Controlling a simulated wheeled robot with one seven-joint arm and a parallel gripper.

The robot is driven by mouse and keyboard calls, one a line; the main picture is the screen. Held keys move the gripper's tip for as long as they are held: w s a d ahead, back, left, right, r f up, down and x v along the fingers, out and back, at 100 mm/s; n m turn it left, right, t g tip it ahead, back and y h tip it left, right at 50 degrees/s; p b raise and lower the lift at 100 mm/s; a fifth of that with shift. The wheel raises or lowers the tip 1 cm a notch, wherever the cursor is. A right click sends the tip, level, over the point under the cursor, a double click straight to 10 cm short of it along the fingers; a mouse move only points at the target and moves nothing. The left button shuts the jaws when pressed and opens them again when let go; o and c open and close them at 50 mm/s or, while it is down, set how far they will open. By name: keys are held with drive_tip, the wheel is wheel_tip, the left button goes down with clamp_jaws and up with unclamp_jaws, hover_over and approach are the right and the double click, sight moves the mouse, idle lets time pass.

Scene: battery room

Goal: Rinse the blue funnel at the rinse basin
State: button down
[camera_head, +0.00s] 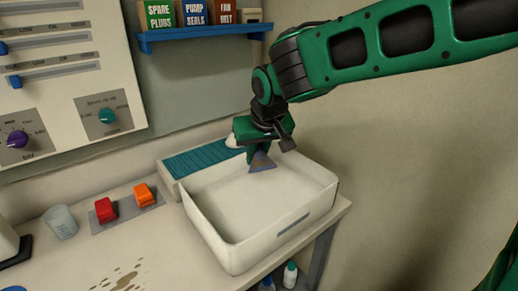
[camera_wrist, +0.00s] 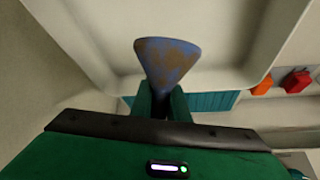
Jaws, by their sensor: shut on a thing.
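The blue funnel (camera_wrist: 166,62) has brown stains over its wide cone in the wrist view. My gripper (camera_wrist: 162,98) is shut on its narrow end, with the cone pointing away from the fingers. In the head view my gripper (camera_head: 258,150) is over the back part of the white rinse basin (camera_head: 222,236). The funnel (camera_head: 262,162) hangs from it above the basin floor. The basin looks empty, and no water is visible. A teal ribbed panel (camera_head: 200,158) lies along the basin's back edge. The wrist view also shows this panel (camera_wrist: 216,100) behind the gripper.
Red (camera_head: 105,210) and orange (camera_head: 144,195) switches sit left of the basin, beside a clear cup (camera_head: 60,222). Brown stains (camera_head: 126,280) mark the front of the counter (camera_head: 165,250). A blue shelf (camera_head: 205,33) with labelled boxes and a control panel (camera_head: 70,70) are on the wall.

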drive_tip(key=shift+f, duration=5.6)
wheel_tip(320, 180, up, 13)
drive_tip(key=shift+r, duration=0.2)
idle(1.5)
